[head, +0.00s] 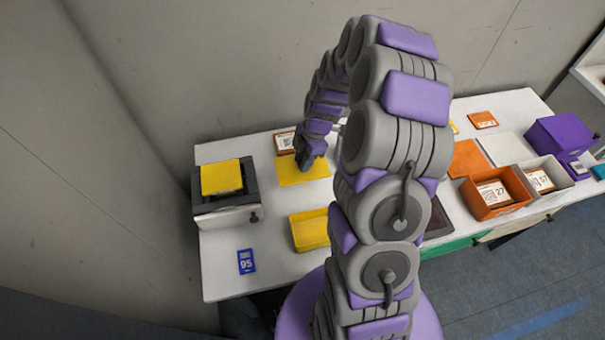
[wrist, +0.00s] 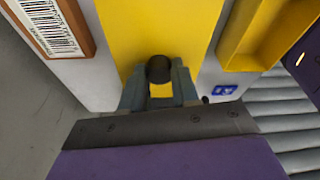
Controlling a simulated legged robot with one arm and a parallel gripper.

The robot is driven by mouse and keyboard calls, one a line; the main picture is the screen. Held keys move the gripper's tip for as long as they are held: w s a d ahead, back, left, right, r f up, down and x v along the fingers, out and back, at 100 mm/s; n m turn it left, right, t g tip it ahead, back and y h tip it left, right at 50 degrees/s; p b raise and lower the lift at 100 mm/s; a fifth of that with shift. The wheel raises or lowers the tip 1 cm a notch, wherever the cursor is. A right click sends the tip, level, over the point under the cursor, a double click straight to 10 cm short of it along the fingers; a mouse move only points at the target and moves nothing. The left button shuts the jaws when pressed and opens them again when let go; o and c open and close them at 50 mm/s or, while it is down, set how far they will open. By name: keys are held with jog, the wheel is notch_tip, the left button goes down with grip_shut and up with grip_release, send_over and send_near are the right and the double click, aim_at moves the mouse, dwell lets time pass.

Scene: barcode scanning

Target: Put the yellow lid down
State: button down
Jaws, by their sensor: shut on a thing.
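The yellow lid (head: 290,178) is a flat plate under my gripper (head: 306,160), over the left part of the white table. In the wrist view the lid (wrist: 150,35) fills the upper middle. There my gripper (wrist: 159,85) is shut on a dark round knob (wrist: 159,68) in front of the lid's yellow face. I cannot tell whether the lid touches the table. An open yellow box (head: 310,231) stands apart from it, nearer the table's front edge; it also shows in the wrist view (wrist: 255,45).
A grey device (head: 228,207) with a yellow square on top stands at the left. A barcode card (head: 285,142) lies behind the lid, and a blue "95" tag (head: 246,261) lies at the front left. The orange bin (head: 497,205) is to the right. White table (head: 219,275) is bare around the tag.

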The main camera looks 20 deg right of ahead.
jog(key=b, duration=0.1)
send_over(302, 185)
jog(key=d, duration=0.2)
jog(key=x, duration=0.3)
jog(key=d+x, duration=0.1)
jog(key=x, duration=0.2)
jog(key=shift+d+f, duration=0.15)
jog(key=shift+f, duration=0.45)
jog(key=shift+b+x, duration=0.45)
jog(key=shift+x, duration=1.1)
jog(key=shift+d+f, duration=0.1)
jog(key=c, duration=0.8)
grip_release()
jog(key=shift+c, duration=0.2)
